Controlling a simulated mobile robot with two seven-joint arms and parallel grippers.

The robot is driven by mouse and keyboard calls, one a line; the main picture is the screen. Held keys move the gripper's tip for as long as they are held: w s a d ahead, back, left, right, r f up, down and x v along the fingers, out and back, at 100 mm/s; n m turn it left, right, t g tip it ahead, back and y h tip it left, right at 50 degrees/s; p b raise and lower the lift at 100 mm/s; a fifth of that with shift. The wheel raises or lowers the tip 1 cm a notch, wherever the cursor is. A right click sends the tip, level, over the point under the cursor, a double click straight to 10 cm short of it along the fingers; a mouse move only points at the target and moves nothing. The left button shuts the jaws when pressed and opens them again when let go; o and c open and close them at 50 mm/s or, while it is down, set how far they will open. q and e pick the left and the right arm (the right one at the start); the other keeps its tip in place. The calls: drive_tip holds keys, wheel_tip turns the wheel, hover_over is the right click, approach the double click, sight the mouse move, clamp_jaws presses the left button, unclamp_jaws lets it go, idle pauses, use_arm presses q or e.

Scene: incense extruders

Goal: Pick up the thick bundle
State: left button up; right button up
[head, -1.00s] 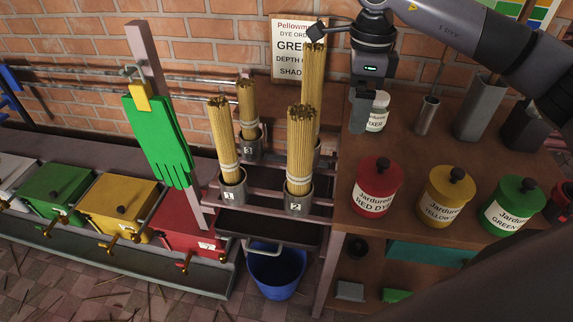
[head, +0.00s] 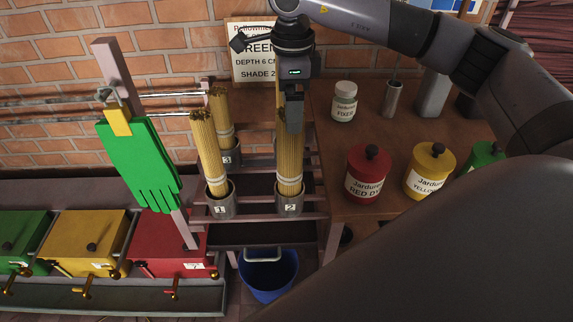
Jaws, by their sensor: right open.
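Several tan incense bundles stand upright in numbered metal cups on a rack. Bundle 2 (head: 289,163) is in cup 2 (head: 289,209) and looks broad. Bundle 1 (head: 209,150) is in cup 1 at the left, and bundle 3 (head: 222,118) is behind it in cup 3. My right gripper (head: 293,118) is open and points down over the top of bundle 2, hiding that top. I cannot tell whether the fingers are around the sticks or in front of them. The bundle behind bundle 2 is mostly hidden. My left gripper is out of view.
A green glove (head: 140,165) hangs on a post left of the rack. A white fixer jar (head: 344,103), a red dye jar (head: 369,175) and a yellow dye jar (head: 430,172) stand on the wooden table to the right. A blue bucket (head: 268,275) is below.

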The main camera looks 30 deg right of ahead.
wheel_tip(320, 180, down, 5)
drive_tip(key=shift+a+f, duration=0.1)
clamp_jaws()
idle(0.3)
